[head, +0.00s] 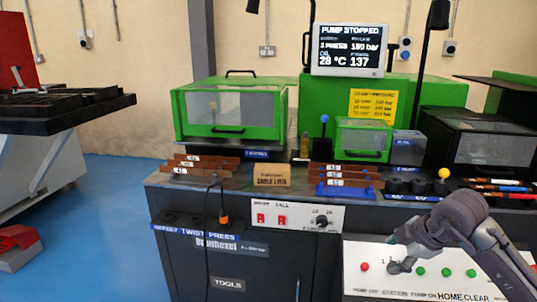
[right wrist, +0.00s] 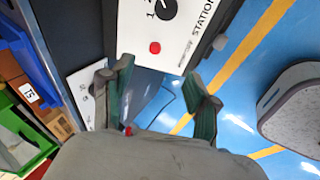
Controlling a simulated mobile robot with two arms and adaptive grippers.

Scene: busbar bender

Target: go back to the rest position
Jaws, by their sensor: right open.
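My right gripper (head: 397,253) reaches in from the right in the head view, in front of the white station panel (head: 352,284) on the machine's front. In the right wrist view its two fingers are spread, with nothing between them (right wrist: 160,98). A red button (right wrist: 155,47) and a black selector knob (right wrist: 166,9) on the panel lie beyond the fingers there. In the head view the gripper partly hides the selector area, and I cannot tell whether it touches the panel. My left gripper is in neither view.
The bench (head: 210,196) carries copper-brown bars (head: 205,162), a cardboard box (head: 270,175) and green guarded presses (head: 230,108). A screen (head: 349,50) reads PUMP STOPPED. A yellow-topped lever (head: 444,174) stands near my right arm. Blue floor (head: 105,210) is open at the left.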

